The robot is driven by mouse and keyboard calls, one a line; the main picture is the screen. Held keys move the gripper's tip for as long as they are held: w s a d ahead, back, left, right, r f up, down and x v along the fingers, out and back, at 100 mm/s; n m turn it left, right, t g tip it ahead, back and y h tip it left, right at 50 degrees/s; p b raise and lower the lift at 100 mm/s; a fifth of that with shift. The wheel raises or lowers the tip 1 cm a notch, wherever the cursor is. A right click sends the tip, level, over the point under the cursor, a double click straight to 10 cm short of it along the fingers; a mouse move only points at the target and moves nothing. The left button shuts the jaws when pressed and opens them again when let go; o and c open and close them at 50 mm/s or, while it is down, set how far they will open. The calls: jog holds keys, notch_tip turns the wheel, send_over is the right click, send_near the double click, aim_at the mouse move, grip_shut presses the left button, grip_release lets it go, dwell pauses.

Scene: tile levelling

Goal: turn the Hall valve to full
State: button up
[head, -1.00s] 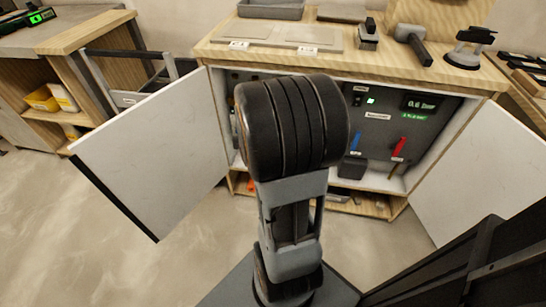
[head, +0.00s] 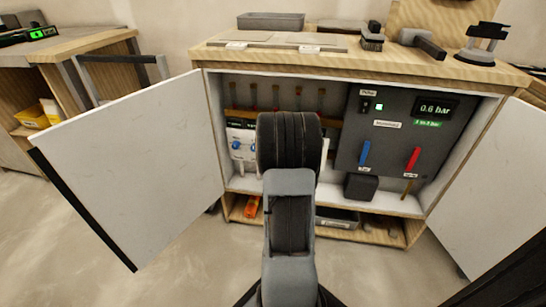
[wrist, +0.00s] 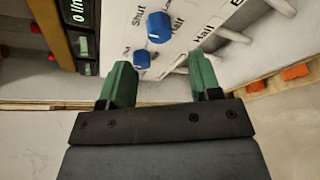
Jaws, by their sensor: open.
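In the head view a white valve panel (head: 240,132) stands inside the open cabinet, partly hidden by my arm. It bears blue knobs (head: 236,145). The wrist view shows two of them close up, an upper blue knob (wrist: 160,27) and a lower blue knob (wrist: 141,60). "Shut" and "Half" are printed by the upper knob, and a "Hall" label (wrist: 206,28) lies to its right. I cannot tell which knob is the Hall valve. My gripper (wrist: 161,72) is open and empty, its green fingers apart below the upper knob. The head view hides it behind my arm.
Open cabinet doors flank the opening, left (head: 140,160) and right (head: 490,190). A grey box (head: 400,135) beside the panel reads 0.6 bar and has a blue lever (head: 364,152) and a red lever (head: 412,160). A dark flow display (wrist: 80,20) shows in the wrist view.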

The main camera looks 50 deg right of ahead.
jog(key=b+x, duration=0.1)
jog(key=x, duration=0.5)
jog(key=shift+w+d+b, duration=0.15)
jog(key=shift+w+b, duration=0.05)
jog(key=shift+b, duration=0.15)
jog(key=shift+c, duration=0.4)
jog(key=c, duration=0.9)
jog(key=shift+o, duration=0.2)
jog(key=shift+f, duration=0.1)
